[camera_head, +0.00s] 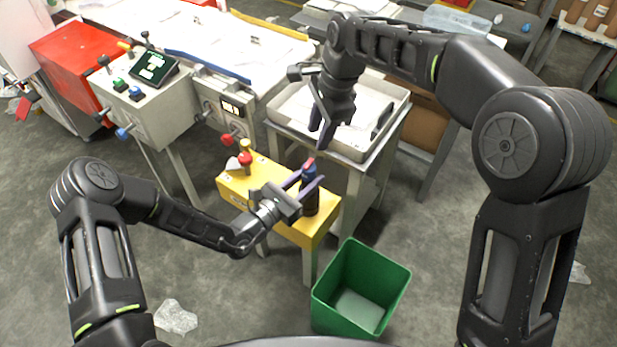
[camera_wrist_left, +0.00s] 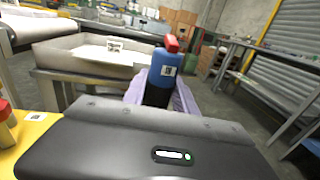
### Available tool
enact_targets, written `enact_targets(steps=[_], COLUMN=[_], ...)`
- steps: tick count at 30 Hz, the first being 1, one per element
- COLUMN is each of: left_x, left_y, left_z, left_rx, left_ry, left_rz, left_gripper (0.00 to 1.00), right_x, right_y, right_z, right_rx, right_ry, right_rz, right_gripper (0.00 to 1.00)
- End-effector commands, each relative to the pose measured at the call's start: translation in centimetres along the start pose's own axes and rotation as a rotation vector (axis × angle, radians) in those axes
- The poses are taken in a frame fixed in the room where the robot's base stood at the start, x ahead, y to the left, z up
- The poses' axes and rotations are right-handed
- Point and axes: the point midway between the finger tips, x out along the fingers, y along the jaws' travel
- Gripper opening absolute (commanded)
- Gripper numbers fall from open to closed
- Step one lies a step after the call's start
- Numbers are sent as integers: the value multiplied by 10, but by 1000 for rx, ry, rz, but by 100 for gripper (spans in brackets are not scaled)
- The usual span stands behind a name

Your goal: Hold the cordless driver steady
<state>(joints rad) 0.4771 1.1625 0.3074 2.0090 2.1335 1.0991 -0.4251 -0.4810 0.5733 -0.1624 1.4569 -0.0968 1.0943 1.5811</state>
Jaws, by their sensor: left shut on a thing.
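The cordless driver (camera_head: 310,198) is an upright blue and black body with a red top, at the right part of a yellow bench (camera_head: 262,183). It also shows in the left wrist view (camera_wrist_left: 163,72), with a small label on its blue part. My left gripper (camera_head: 307,184) is shut on it, with purple fingers on either side. The lower end of the driver is partly hidden by the gripper. My right gripper (camera_head: 322,132) hangs fingers down above and behind the driver, apart from it, in front of the grey tray. Whether its fingers are open is unclear.
A grey tray (camera_head: 398,108) on a stand is behind the driver. A green bin (camera_head: 362,285) stands on the floor at the front right. A red-topped yellow piece (camera_head: 245,157) is on the bench's left end. A control box (camera_head: 150,105) is farther left.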

Motion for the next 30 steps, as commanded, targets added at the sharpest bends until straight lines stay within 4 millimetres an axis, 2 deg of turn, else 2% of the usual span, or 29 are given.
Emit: enact_targets(steps=[10, 14, 17, 18, 19, 23, 30], left_x=[0, 0, 0, 0, 0, 0, 0], left_y=[0, 0, 0, 0, 0, 0, 0], left_z=[0, 0, 0, 0, 0, 0, 0], left_rx=[0, 0, 0, 0, 0, 0, 0], left_ry=[0, 0, 0, 0, 0, 0, 0], left_rz=[0, 0, 0, 0, 0, 0, 0], left_gripper=[0, 0, 0, 0, 0, 0, 0], right_x=[0, 0, -1, -3, -5, -10, -24], right_y=[0, 0, -2, -4, -5, -5, -5], right_z=[0, 5, 24, 36, 47, 59, 73], right_rx=[0, -10, -45, -81, -143, -416, -1095], right_ry=[0, 0, -4, 4, 20, 73, 176], right_rz=[0, -1, -4, -8, -9, 8, 94], right_gripper=[36, 25, 17, 13, 11, 0, 0])
